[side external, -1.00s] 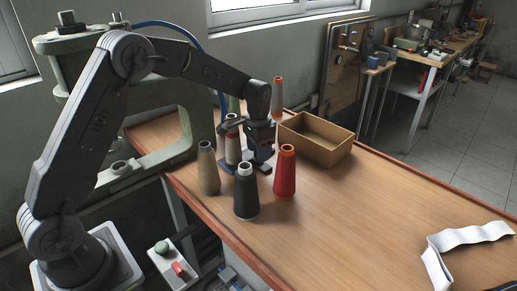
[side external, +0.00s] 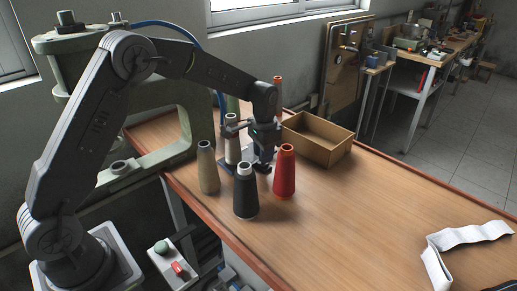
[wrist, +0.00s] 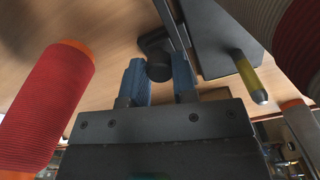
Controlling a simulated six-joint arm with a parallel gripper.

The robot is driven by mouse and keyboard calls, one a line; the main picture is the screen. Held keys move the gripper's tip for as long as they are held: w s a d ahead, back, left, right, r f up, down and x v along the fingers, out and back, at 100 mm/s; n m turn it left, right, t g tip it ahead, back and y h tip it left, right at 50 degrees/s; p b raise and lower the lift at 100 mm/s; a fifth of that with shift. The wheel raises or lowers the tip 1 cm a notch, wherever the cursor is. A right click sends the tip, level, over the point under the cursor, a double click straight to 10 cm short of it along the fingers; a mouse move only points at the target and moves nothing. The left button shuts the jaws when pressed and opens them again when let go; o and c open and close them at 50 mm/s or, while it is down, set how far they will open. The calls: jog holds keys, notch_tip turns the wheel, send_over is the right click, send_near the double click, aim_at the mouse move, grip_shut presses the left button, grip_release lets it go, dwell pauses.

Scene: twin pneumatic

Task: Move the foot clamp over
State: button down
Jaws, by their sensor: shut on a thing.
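The foot clamp (wrist: 157,58), a small dark piece with a rounded end, sits between my blue fingertips in the wrist view. My gripper (wrist: 158,82) is shut on it, low over the table. In the side view my gripper (side external: 263,160) points down among the thread cones, and the clamp is hard to make out there. A dark flat plate (wrist: 215,35) lies right beside the clamp in the wrist view, with a yellow pin (wrist: 245,72) near its edge. I cannot tell whether clamp and plate touch.
A red cone (side external: 284,172), a black cone (side external: 245,196), a tan cone (side external: 208,170) and a cream cone (side external: 232,150) stand close around my gripper. An open cardboard box (side external: 318,150) is behind to the right. White elastic (side external: 468,238) lies front right. The middle right table is clear.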

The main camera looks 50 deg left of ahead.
jog(key=shift+d, duration=0.4)
jog(key=c, duration=0.9)
grip_release()
jog(key=shift+r, duration=0.1)
notch_tip(320, 180, up, 14)
jog(key=s+d+r+n+t, duration=0.1)
jog(key=s+r, duration=0.2)
jog(key=s, duration=0.4)
jog(key=s+r+t, duration=0.2)
jog(key=s+r, duration=0.2)
jog(key=s, duration=0.3)
jog(key=s+d+f+n+t, duration=0.1)
jog(key=s+f, duration=0.4)
jog(key=s, duration=1.1)
jog(key=shift+d+n+t, duration=0.2)
jog(key=shift+n+t, duration=0.4)
jog(key=shift+t, duration=0.2)
